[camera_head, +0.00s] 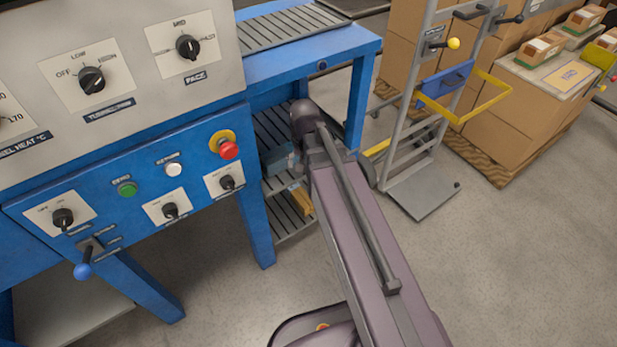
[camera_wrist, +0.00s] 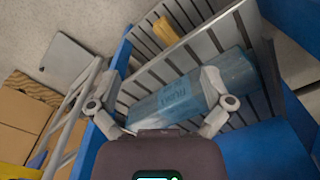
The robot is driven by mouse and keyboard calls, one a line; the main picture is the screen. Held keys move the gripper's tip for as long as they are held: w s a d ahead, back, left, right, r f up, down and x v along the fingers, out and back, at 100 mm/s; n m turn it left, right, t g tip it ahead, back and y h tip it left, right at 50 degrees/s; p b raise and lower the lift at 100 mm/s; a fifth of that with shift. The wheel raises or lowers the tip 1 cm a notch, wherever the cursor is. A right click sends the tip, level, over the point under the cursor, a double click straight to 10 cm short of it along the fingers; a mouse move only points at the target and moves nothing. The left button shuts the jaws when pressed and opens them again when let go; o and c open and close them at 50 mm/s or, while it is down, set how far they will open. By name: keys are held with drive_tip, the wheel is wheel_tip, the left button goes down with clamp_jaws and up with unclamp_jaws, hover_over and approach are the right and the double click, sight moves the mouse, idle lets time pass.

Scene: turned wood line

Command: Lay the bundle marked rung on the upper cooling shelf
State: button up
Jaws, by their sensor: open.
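A translucent blue wrapped bundle (camera_wrist: 180,98) lies across grey slats in the wrist view. Its printed mark is blurred but looks like "rung". In the head view the bundle (camera_head: 277,159) shows partly, behind the end of my arm. My gripper (camera_wrist: 160,85) is open, with one finger toward each end of the bundle; I cannot tell whether they touch it. The upper slatted cooling shelf (camera_head: 270,125) sits within the blue frame under the machine's top. Much of it is hidden by my arm and a blue leg.
A yellow block (camera_head: 303,201) lies on the lower slatted shelf (camera_head: 292,228). Blue frame legs (camera_head: 358,105) hem in the shelves. A hand truck (camera_head: 425,180) stands to the right, before stacked cartons (camera_head: 500,120). The floor at lower right is clear.

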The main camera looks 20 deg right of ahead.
drive_tip(key=s+n, duration=0.4)
drive_tip(key=s, duration=0.1)
drive_tip(key=shift+s+a, duration=0.1)
drive_tip(key=shift+a, duration=0.1)
wheel_tip(320, 180, up, 33)
drive_tip(key=p, duration=3.2)
drive_tip(key=shift+f+p, duration=0.15)
drive_tip(key=shift+p, duration=0.2)
